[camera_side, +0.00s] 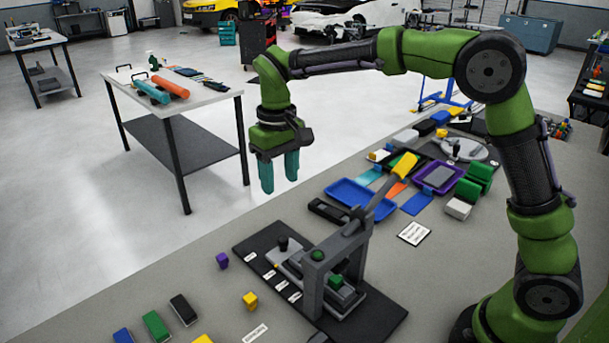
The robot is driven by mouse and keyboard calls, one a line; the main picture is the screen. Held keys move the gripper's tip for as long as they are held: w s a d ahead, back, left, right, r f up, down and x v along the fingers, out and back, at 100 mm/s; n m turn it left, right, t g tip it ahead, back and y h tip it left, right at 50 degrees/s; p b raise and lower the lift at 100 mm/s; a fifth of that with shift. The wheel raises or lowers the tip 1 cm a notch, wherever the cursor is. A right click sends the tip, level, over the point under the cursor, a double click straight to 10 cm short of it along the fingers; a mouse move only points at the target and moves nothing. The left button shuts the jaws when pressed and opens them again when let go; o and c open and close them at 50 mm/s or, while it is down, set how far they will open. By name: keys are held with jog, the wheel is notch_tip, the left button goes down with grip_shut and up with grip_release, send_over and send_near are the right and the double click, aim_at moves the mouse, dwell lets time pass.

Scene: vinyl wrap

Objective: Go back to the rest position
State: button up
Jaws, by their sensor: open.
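My gripper (279,172) hangs from my green arm in the upper middle of the side view, pointing down. Its two teal fingers are apart with nothing between them. It is in the air and appears well above the grey worktable (190,265). Below and to the right of it in the picture stands a dark grey press (312,285) with a raised yellow-handled lever (403,167), on a black base board. A green block (336,281) sits in the press.
Small purple (222,261) and yellow (250,300) blocks lie left. A side table (215,98) with rolls stands behind. Free tabletop lies at left.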

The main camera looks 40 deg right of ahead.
jog(key=shift+r, duration=0.85)
jog(key=s+d+r+m+t+y, duration=0.1)
jog(key=s+d+m+t, duration=0.1)
jog(key=s, duration=0.8)
jog(key=s+d+r+m+t+y, duration=0.1)
jog(key=s+d+t, duration=0.4)
jog(key=s, duration=0.6)
jog(key=shift+s+d+r+m, duration=0.25)
jog(key=shift+d+m, duration=0.15)
jog(key=shift+m, duration=0.1)
